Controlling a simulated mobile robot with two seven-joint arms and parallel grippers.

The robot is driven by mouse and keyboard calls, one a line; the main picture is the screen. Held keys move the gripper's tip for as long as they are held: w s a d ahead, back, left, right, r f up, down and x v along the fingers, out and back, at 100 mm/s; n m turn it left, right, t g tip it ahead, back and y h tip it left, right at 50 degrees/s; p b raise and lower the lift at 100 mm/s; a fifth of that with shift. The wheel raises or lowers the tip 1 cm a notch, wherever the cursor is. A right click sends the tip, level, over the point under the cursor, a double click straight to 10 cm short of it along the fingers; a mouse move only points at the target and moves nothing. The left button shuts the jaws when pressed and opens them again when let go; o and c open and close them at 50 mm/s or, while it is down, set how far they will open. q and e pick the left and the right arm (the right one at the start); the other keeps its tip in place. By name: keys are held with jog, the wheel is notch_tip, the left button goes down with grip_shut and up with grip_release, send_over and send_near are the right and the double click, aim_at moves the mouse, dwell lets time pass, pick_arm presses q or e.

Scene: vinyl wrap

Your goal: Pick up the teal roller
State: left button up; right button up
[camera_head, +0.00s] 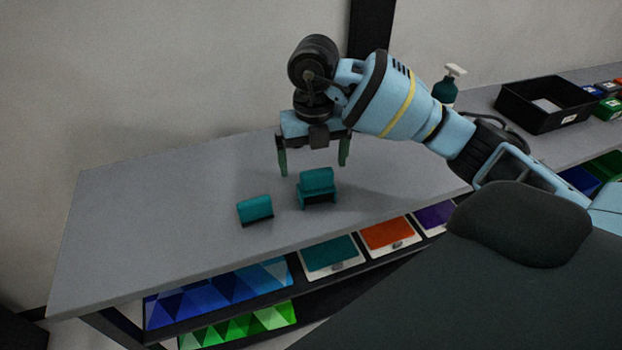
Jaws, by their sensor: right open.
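Two small teal objects with dark lower parts are on the grey table. One teal object (317,187) sits just below my right gripper in the picture, and it looks like a block on a dark base. The other teal object (255,209) lies to its left and nearer the table's front edge. I cannot tell for sure which one is the teal roller. My right gripper (314,168) points down with its two green fingers spread wide and nothing between them. Its fingertips appear above and a little behind the right teal object. My left gripper does not show.
The grey table (150,225) is clear at the left. A black bin (545,119) and a dark spray or pump bottle (445,91) stand at the back right. Colored sample panels (330,255) are on the shelf below the front edge.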

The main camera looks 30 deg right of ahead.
aim_at(317, 184)
jog(key=shift+s+f, duration=0.25)
jog(key=shift+f, duration=0.15)
jog(key=shift+d+f, duration=0.1)
jog(key=shift+f, duration=0.35)
jog(key=shift+w+f, duration=0.15)
jog(key=shift+f, duration=0.25)
jog(key=shift+d+f, duration=0.15)
jog(key=shift+f, duration=1.15)
jog(key=shift+d+f, duration=0.1)
jog(key=shift+f, duration=1.15)
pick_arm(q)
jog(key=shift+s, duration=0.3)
pick_arm(e)
jog(key=c, duration=1.1)
jog(key=shift+r, duration=0.1)
